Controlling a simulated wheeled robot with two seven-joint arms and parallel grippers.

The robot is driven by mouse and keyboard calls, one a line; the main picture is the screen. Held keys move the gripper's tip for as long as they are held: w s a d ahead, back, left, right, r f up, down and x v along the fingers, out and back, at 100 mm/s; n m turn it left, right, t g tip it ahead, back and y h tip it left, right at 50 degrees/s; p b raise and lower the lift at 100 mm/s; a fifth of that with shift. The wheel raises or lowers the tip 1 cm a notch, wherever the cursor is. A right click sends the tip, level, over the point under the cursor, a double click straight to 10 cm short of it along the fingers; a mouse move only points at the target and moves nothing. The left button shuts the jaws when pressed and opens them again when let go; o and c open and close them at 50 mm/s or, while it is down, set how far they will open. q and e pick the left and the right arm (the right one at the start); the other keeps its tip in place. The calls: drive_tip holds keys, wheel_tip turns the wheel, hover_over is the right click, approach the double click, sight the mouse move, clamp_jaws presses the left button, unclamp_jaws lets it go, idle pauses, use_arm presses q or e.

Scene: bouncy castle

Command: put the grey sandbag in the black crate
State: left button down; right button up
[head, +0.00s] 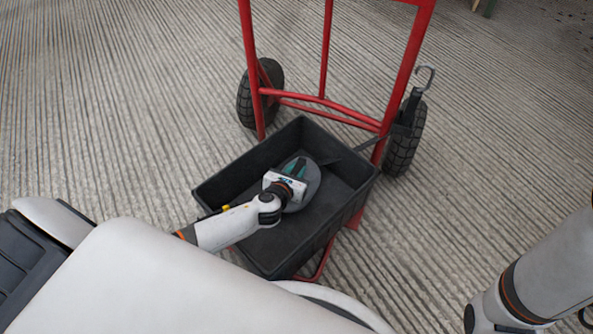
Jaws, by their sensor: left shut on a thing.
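The black crate (213,183) stands open at the foot of a red hand truck. The grey sandbag (312,186) shows as a rounded grey shape inside the crate's outline. My left gripper (297,167) reaches over the crate's near left wall and is shut on the sandbag. The gripper and wrist hide part of the bag. I cannot tell whether the bag touches the crate's floor. My right arm shows at the lower right, but its gripper is out of view.
The red hand truck (322,104) rises behind the crate, with black wheels (404,145) on both sides. A metal hook (426,76) sticks up by its right wheel. The ribbed concrete floor (500,150) is clear at left and right.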

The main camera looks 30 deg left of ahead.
use_arm(q)
drive_tip(key=shift+w, duration=0.1)
drive_tip(key=c, duration=1.2)
unclamp_jaws()
drive_tip(key=shift+f, duration=0.1)
drive_tip(key=shift+c, duration=0.2)
